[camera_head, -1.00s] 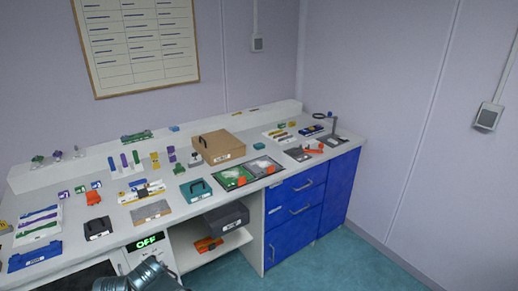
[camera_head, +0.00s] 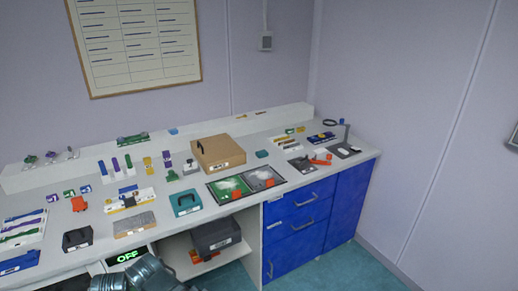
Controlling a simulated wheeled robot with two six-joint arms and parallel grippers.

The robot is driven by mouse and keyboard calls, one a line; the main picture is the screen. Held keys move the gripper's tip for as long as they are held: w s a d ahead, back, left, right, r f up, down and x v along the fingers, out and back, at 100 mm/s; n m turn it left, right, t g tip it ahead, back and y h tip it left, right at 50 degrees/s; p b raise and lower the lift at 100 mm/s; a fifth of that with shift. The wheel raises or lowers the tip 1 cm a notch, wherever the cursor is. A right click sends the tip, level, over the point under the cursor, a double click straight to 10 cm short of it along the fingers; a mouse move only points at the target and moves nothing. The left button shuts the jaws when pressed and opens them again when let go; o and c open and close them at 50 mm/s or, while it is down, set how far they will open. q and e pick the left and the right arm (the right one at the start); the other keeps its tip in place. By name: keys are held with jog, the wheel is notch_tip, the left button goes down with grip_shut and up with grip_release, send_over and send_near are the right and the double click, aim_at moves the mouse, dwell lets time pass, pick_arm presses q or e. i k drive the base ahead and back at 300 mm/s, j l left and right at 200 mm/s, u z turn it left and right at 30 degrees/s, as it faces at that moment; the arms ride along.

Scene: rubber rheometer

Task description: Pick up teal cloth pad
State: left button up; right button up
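A small flat teal piece (camera_head: 262,154), likely the teal cloth pad, lies on the white worktop just right of the cardboard box (camera_head: 218,152). It is too small to make out its texture. Grey-teal links of my own arm show at the bottom edge, in front of the bench. I make out no fingertips of either gripper.
Two framed dark and green panels (camera_head: 246,186) lie between the teal case and the orange tool (camera_head: 320,160). A dark grey box (camera_head: 216,236) sits on the open shelf below. Blue drawers (camera_head: 300,222) close the right front. Floor is clear at lower right.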

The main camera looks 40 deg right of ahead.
aim_at(261, 154)
jog(key=i+l+u, duration=0.1)
jog(key=l+u, duration=0.2)
jog(key=l, duration=1.15)
jog(key=l+u, duration=0.3)
jog(key=l, duration=1.15)
